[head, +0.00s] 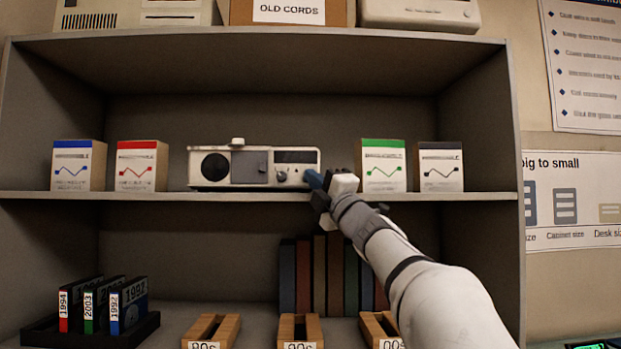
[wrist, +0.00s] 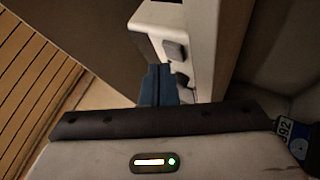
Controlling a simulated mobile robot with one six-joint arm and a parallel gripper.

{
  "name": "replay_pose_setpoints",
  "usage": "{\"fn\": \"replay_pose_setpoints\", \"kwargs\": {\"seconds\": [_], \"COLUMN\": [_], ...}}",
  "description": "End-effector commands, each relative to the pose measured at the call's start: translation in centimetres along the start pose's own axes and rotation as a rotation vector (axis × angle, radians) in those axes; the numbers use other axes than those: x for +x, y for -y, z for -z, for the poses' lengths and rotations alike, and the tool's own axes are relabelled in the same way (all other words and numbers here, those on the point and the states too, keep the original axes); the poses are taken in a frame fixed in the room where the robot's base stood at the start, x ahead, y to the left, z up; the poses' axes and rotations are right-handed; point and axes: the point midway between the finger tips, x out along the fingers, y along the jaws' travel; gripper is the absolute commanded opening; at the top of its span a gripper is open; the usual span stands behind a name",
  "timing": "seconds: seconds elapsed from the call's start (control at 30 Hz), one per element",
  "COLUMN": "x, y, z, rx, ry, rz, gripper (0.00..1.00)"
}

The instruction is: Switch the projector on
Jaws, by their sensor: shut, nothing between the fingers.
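The projector (head: 254,170) is a white box on the middle shelf, with a dark round part at its left, a grey panel, a small knob (head: 281,177) and a dark display strip at its right. My gripper (head: 315,180) is shut and empty at the projector's right front corner. In the wrist view, its blue fingertips (wrist: 158,84) are together, just below a white body (wrist: 152,20) with a dark grey block on it, which looks like the projector. I cannot tell whether the fingertips touch it. The fingers hide part of its lower right corner.
Boxes with blue (head: 78,165) and red labels stand left of the projector; boxes with green (head: 383,164) and dark labels stand right, close to my gripper. The shelf edge (head: 150,196) runs below. Books and disks fill the lower shelf.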

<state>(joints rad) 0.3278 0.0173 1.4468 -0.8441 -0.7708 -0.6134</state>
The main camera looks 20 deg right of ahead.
Motion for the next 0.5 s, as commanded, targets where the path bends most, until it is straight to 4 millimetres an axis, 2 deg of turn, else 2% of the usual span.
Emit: {"fn": "replay_pose_setpoints", "kwargs": {"seconds": [0.5], "x": [0.65], "y": [0.44], "z": [-0.44], "rx": [0.000], "ry": [0.000], "rz": [0.000], "gripper": [0.00]}}
